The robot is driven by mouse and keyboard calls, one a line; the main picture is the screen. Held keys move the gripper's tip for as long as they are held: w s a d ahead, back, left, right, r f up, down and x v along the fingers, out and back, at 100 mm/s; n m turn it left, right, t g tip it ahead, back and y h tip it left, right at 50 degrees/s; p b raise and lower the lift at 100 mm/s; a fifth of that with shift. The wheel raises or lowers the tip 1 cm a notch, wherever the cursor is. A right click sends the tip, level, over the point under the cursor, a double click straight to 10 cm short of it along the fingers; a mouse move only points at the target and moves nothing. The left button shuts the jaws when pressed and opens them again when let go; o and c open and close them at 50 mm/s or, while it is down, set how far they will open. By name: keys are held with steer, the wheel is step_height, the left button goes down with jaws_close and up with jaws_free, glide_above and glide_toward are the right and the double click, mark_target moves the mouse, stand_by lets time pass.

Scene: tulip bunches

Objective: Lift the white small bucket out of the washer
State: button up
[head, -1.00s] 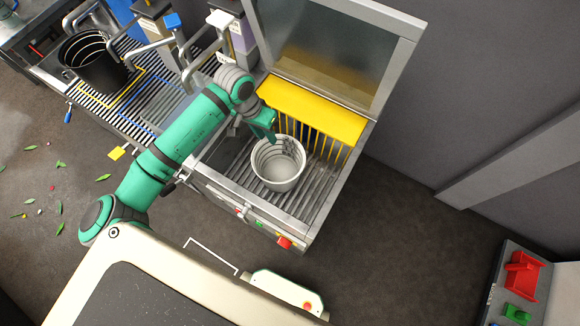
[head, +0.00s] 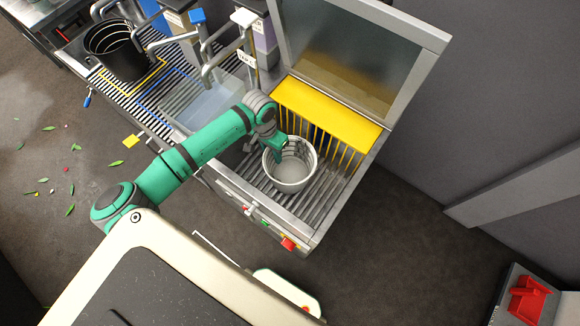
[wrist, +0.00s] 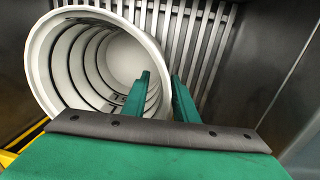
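The white small bucket (head: 290,182) stands upright on the slatted bed of the open washer (head: 318,190). It shows in the wrist view (wrist: 42,75) with its mouth facing the camera and stepped rings inside. My gripper (head: 281,146) is at the bucket's upper-left rim in the head view. In the wrist view my gripper (wrist: 160,80) has two green fingers with a gap between them, one inside the bucket's mouth and one outside its wall. The wall lies between the fingers. The fingers look open, and I see no clear squeeze on the wall.
The washer's lid (head: 350,50) stands raised, with a yellow strip curtain (head: 328,112) behind the bucket. Left of it are taps and a rack with a black bucket (head: 118,50). A red bin (head: 528,300) is at lower right. The floor right of the washer is clear.

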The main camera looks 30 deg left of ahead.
steer(key=shift+d+f, duration=0.15)
steer(key=shift+f, duration=1.25)
steer(key=shift+c, duration=0.2)
jaws_close()
steer(key=shift+r, duration=0.1)
